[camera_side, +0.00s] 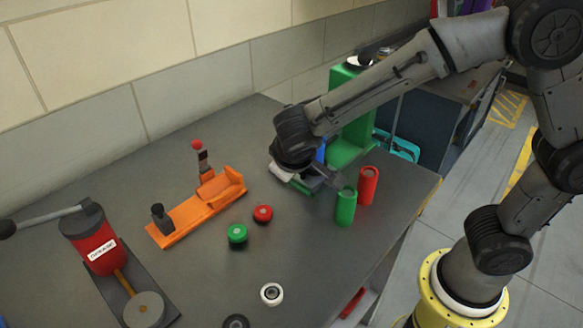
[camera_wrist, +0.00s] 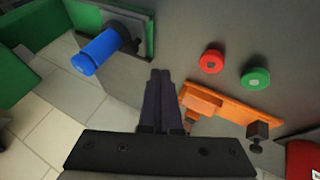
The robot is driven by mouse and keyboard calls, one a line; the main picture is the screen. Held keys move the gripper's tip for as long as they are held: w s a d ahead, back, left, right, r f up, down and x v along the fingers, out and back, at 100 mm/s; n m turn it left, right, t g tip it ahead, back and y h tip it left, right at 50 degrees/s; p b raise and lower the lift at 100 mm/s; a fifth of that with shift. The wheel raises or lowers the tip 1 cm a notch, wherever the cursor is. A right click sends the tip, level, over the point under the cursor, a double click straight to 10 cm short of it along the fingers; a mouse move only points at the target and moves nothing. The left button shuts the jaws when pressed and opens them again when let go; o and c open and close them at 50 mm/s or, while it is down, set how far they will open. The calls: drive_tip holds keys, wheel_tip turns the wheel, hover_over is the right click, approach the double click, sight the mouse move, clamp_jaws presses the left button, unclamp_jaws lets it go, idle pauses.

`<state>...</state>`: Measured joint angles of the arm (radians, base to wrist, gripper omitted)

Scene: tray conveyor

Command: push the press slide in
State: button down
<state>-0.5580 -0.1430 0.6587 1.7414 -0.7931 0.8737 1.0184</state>
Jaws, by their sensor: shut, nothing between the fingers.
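The frames do not make clear which part is the press slide. A green frame (camera_side: 352,140) stands at the back right of the bench, with a blue part (camera_side: 321,151) partly hidden behind my gripper. In the wrist view a blue cylinder (camera_wrist: 98,52) joins a dark part by a green plate (camera_wrist: 128,22). An orange fixture (camera_side: 195,213) has a red-ball lever and a black knob; it also shows in the wrist view (camera_wrist: 235,111). My gripper (camera_side: 336,184) is shut and empty; its fingertips (camera_wrist: 161,72) point between the blue cylinder and the orange fixture, apart from both.
A green can (camera_side: 345,207) and a red can (camera_side: 368,186) stand near my gripper. A red cap (camera_side: 263,213), a green cap (camera_side: 237,234) and a white ring (camera_side: 271,294) lie in front. A red lever device (camera_side: 95,243) stands at left. The bench's right front corner is bare.

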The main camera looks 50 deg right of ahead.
drive_tip(key=x, duration=0.5)
drive_tip(key=shift+d+f, duration=0.15)
drive_tip(key=shift+f, duration=0.05)
drive_tip(key=d, duration=0.3)
drive_tip(key=shift+w+f, duration=0.35)
drive_tip(key=shift+w, duration=0.05)
drive_tip(key=shift+w+d+f, duration=0.1)
drive_tip(key=shift+d, duration=0.4)
drive_tip(key=d, duration=1.3)
drive_tip(key=shift+d, duration=0.3)
